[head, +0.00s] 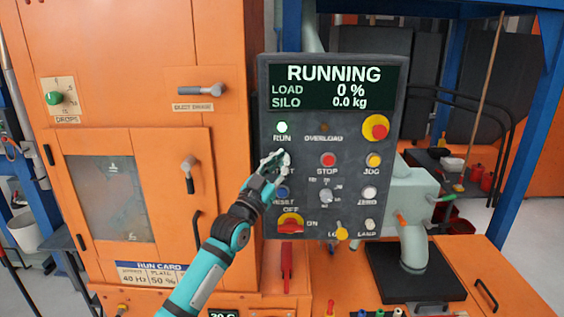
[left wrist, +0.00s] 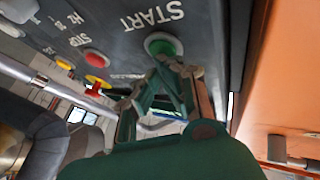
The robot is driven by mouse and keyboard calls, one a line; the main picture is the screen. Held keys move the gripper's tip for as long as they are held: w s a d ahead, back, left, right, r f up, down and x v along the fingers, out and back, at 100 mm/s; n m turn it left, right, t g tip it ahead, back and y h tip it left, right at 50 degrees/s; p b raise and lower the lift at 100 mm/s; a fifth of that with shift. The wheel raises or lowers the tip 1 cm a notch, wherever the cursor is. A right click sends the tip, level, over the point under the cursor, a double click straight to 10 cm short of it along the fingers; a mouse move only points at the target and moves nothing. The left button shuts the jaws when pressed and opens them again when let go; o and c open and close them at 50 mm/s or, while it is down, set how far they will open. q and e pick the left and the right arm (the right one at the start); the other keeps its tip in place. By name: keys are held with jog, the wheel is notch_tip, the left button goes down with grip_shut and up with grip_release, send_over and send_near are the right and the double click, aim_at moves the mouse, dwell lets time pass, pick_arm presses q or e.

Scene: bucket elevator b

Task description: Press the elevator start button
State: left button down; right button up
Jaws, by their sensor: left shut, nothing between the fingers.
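The grey control panel (head: 330,232) fills the middle of the head view. Its display (head: 334,88) reads RUNNING, load 0 %, silo 0.0 kg. The run lamp (head: 282,127) is lit. My left gripper (head: 272,158) is shut and empty, in front of the start button's place on the panel, and covers part of its label. In the left wrist view the green start button (left wrist: 163,44) sits beside the START label, and the fingertips (left wrist: 178,66) are right at its edge; I cannot tell whether they touch it. The right gripper is not in view.
The red stop button (head: 328,160) is right of my gripper, with the blue reset button (head: 282,193) below it. A red emergency stop (head: 376,127) is at the panel's upper right. Orange cabinets (head: 150,60) stand to the left, a grey motor (head: 412,190) to the right.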

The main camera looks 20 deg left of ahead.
pick_arm(q)
jog(key=shift+s+d+p, duration=0.25)
jog(key=shift+s+p, duration=0.4)
jog(key=shift+s, duration=0.15)
jog(key=s+p, duration=0.1)
jog(key=s, duration=0.1)
jog(key=s+d+p, duration=0.1)
jog(key=s+p, duration=0.1)
jog(key=shift+s+d, duration=0.2)
jog(key=shift+s, duration=0.15)
dwell(0.4)
